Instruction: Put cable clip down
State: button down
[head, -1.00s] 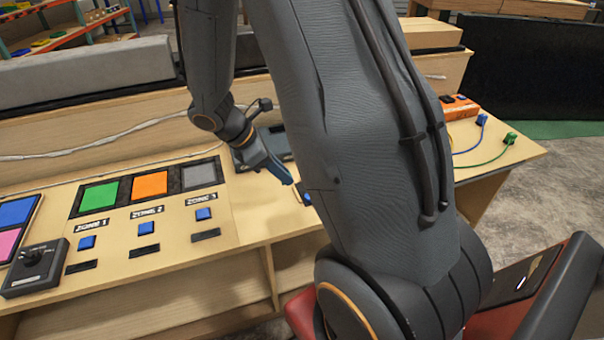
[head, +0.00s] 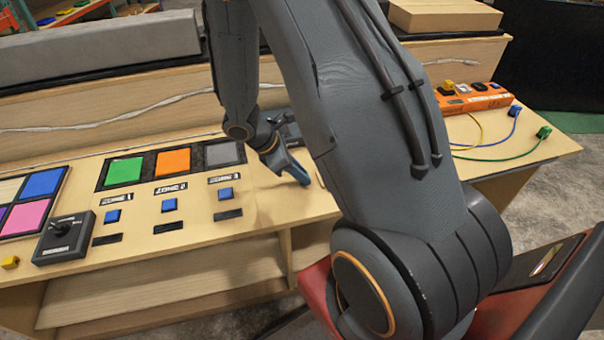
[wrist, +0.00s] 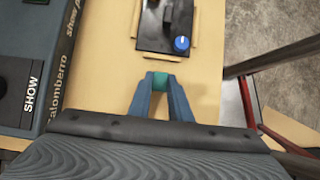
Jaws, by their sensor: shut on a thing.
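My gripper (wrist: 160,88) is shut on a small teal-green thing, which I take as the cable clip (wrist: 160,81). The clip sits between the two blue-grey fingertips in the wrist view, over the wooden desk top. I cannot tell whether it touches the desk. In the head view my gripper (head: 300,178) points down near the desk's front edge, right of the zone buttons. The clip is hidden there.
A black panel with a blue knob (wrist: 182,43) lies just beyond the fingertips. A dark box marked SHOW (wrist: 32,85) stands at left. The desk (wrist: 210,75) ends at the right. An orange strip (head: 475,97) with cables lies on the desk's right part.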

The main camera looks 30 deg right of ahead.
jog(key=shift+f, duration=0.35)
jog(key=shift+f, duration=0.2)
jog(key=c, duration=1.6)
grip_release()
jog(key=shift+c, duration=0.2)
jog(key=shift+r, duration=0.1)
